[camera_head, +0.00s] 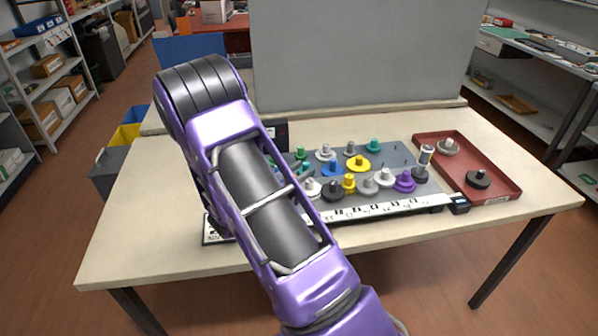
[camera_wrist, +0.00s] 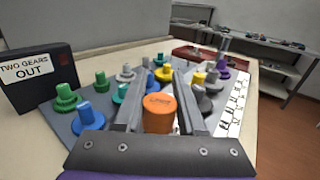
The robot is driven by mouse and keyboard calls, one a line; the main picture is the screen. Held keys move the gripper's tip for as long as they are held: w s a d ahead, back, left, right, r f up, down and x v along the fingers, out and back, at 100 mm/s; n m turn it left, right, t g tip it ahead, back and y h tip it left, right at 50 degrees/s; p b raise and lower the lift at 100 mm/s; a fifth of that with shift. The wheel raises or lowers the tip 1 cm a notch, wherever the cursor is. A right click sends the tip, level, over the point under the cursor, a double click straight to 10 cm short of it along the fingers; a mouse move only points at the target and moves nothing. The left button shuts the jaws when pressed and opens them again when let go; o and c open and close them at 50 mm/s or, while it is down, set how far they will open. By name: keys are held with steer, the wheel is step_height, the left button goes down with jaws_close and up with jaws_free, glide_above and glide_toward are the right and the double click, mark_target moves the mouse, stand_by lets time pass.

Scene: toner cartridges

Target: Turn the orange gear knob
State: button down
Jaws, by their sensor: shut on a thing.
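The orange gear knob (camera_wrist: 158,114) is in the near middle of the wrist view, upright, with a rounded top. My gripper (camera_wrist: 164,92) has one grey finger on each side of it and is shut on it. The knob's lower part and any gear under it are hidden by the gripper. In the head view, my purple arm hides both the knob and the gripper.
A grey board (camera_head: 396,152) holds several coloured gears close around my gripper, including blue (camera_wrist: 88,117) and green (camera_wrist: 66,96) ones. A black box labelled "TWO GEARS OUT" (camera_wrist: 40,82) stands at left. A red tray (camera_head: 508,190) with loose parts lies at right.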

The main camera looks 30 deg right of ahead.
steer(key=shift+w+a+n+t+y, duration=0.1)
steer(key=shift+w+n+t+y, duration=0.1)
steer(key=shift+n+t+y, duration=0.65)
steer(key=shift+w+a+n+t+y, duration=0.1)
steer(key=shift+w+n+t+y, duration=0.15)
steer(key=shift+n+t, duration=0.7)
steer(key=shift+m+t, duration=0.3)
steer(key=c, duration=0.5)
jaws_free()
steer(key=shift+s, duration=0.1)
steer(key=shift+a, duration=0.1)
steer(key=v, duration=1.7)
steer(key=shift+s+a, duration=0.1)
